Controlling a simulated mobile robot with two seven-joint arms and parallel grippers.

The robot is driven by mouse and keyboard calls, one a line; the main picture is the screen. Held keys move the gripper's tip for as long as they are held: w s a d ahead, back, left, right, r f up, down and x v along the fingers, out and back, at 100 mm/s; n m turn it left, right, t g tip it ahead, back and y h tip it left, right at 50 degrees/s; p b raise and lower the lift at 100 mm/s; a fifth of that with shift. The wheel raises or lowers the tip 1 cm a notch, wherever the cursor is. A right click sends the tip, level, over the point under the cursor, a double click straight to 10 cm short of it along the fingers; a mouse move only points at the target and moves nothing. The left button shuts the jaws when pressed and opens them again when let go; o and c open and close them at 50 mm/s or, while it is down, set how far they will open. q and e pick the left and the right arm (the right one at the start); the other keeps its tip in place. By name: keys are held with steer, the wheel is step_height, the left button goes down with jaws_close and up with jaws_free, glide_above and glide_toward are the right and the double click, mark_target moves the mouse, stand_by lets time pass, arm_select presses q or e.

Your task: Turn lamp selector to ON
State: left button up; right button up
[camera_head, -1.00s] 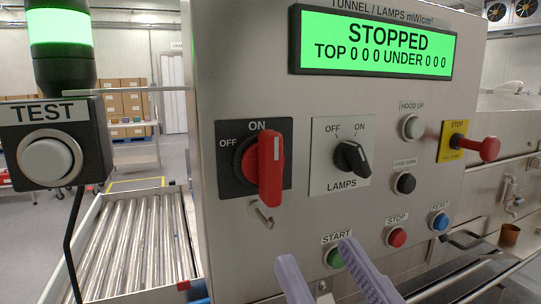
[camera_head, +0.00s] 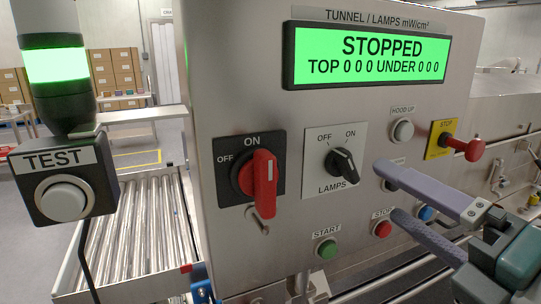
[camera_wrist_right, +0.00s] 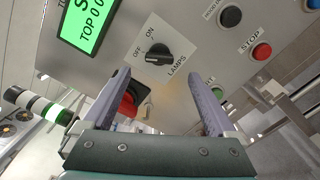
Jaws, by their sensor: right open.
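The lamp selector (camera_head: 342,164) is a black knob on a white square plate (camera_head: 320,177) marked OFF, ON and LAMPS, on the front of the steel panel. I cannot tell which mark it points at. It also shows in the right wrist view (camera_wrist_right: 156,54), beyond the fingertips. My right gripper (camera_head: 388,191) is open and empty, right of the knob and apart from it in the head view. Its fingers partly hide the buttons behind them. My left gripper is not in view.
A red main switch (camera_head: 259,178) sits left of the lamp plate. A red STOP knob (camera_head: 468,147) sticks out on a yellow plate to the right. Green START (camera_head: 327,249) and red STOP (camera_head: 382,229) buttons lie below. The green display (camera_head: 366,58) reads STOPPED.

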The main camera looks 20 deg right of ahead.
mark_target(353, 172)
steer(key=w+p, duration=0.2)
steer(key=w, duration=0.5)
steer(key=shift+a+r, duration=0.1)
steer(key=shift+a, duration=0.05)
steer(key=shift+w, duration=0.5)
steer(key=c, duration=1.4)
steer(key=shift+o, duration=0.2)
